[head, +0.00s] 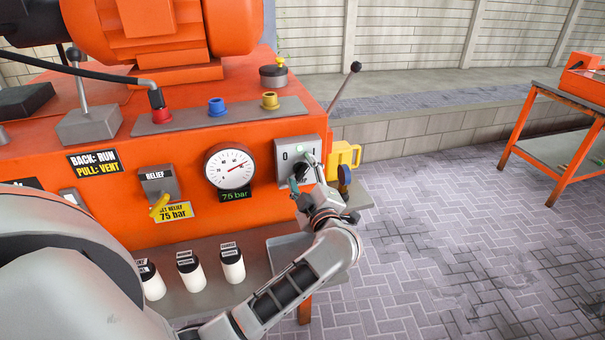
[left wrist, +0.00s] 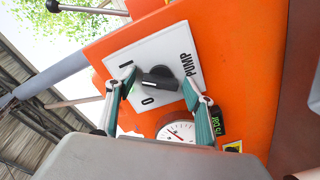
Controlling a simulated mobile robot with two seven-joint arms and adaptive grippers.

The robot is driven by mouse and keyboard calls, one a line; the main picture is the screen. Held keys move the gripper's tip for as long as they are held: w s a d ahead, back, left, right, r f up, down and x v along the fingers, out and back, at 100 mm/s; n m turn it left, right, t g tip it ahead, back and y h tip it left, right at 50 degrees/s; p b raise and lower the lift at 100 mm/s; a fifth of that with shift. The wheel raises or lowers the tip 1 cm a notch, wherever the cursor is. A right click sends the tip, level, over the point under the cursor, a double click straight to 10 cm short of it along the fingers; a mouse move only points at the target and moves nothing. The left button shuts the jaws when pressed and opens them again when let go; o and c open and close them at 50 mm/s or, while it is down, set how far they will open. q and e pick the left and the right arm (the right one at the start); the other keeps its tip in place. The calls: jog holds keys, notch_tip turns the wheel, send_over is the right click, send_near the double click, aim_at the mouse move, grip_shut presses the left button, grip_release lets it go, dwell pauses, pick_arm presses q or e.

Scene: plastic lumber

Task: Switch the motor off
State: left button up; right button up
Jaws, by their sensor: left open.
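The pump switch is a pale plate (head: 283,147) on the front of the orange machine, marked 0 and I. In the left wrist view the plate (left wrist: 188,38) reads PUMP and carries a black rotary knob (left wrist: 158,77). The knob's small white mark faces left in that view; I cannot tell whether it is on I or 0. My left gripper (head: 307,177) is at the plate and partly hides the knob in the head view. Its fingers (left wrist: 157,92) are open, one to each side of the knob, with no clear contact. The orange motor (head: 165,25) sits on top.
A pressure gauge (head: 229,166) reading 75 bar and a yellow relief handle (head: 160,206) are left of the switch. A yellow part (head: 344,155) sticks out close to its right. White bottles (head: 231,265) stand on the shelf below.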

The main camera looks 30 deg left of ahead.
pick_arm(q)
jog(key=c, duration=1.1)
